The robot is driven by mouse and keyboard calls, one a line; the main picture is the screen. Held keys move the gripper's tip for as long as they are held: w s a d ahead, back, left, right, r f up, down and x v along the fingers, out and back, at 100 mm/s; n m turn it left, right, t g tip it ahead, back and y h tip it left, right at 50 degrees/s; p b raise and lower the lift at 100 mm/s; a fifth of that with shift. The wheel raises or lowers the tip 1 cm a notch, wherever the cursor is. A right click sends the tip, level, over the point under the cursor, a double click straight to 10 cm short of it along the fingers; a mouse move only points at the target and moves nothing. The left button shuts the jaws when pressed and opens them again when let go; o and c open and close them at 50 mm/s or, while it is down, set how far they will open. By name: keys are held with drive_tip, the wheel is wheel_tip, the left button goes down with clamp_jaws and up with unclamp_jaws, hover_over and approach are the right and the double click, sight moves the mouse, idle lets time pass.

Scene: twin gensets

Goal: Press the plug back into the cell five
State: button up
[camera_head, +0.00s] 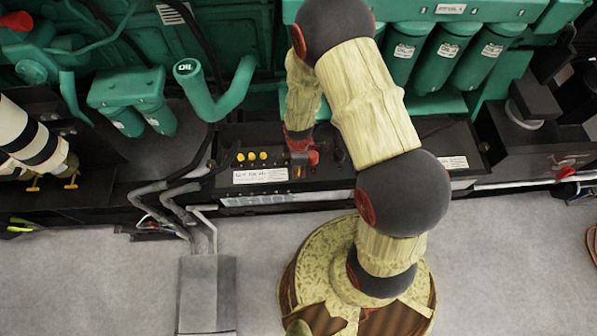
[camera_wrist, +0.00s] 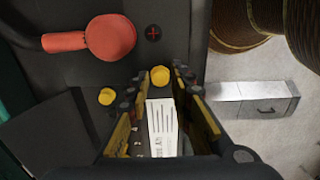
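My gripper (camera_wrist: 164,92) is open in the wrist view, its two yellow-padded fingers apart over the black battery (camera_wrist: 172,58). A yellow plug (camera_wrist: 160,77) shows in the gap just beyond the fingertips; I cannot tell whether they touch it. Another yellow plug (camera_wrist: 106,96) is outside the left finger. A dark round spot with a red cross (camera_wrist: 153,33) lies beyond the first plug. I cannot tell which cell is five; my arm hides part of the top.
A red terminal cap (camera_wrist: 105,38) stands beside the plugs, and shows in the head view (camera_head: 313,157). A white label (camera_wrist: 162,128) lies between the fingers. Green engine pipes (camera_head: 215,95) rise behind the battery. A grey box (camera_head: 207,290) stands on the floor in front.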

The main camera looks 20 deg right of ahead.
drive_tip(key=c, duration=0.5)
drive_tip(key=shift+r+p, duration=1.45)
drive_tip(key=shift+r, duration=0.6)
